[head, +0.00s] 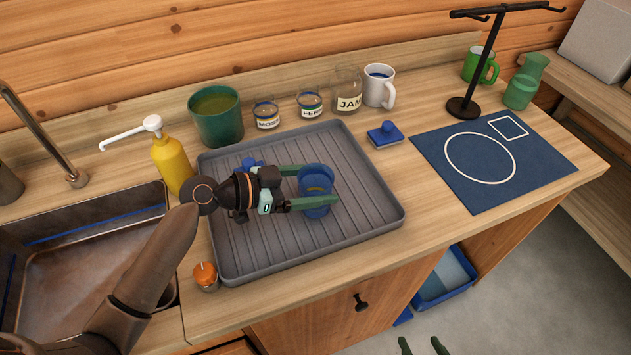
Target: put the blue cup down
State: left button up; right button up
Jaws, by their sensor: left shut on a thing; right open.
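My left gripper (308,186) reaches in from the left with its green fingers shut on the blue cup (318,211). The cup is over the right-middle part of the grey ribbed tray (379,222). I cannot tell whether its base touches the tray. The fingers hide part of its sides. My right gripper (423,346) shows only its two fingertips at the bottom edge, apart and empty, over the floor in front of the counter.
Another blue item (250,162) on the tray is partly hidden by my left gripper. A blue stamp-like block (385,134) lies right of the tray. A navy mat (463,189) with white outlines is clear. Jars, a white mug (378,88) and a green pot (215,122) line the back.

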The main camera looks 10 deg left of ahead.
pick_arm(q)
jog(key=shift+f, duration=0.15)
jog(key=o, duration=1.3)
jog(key=shift+r, duration=0.2)
jog(key=shift+b+v, duration=1.15)
jog(key=shift+v, duration=4.85)
jog(key=shift+r, duration=0.1)
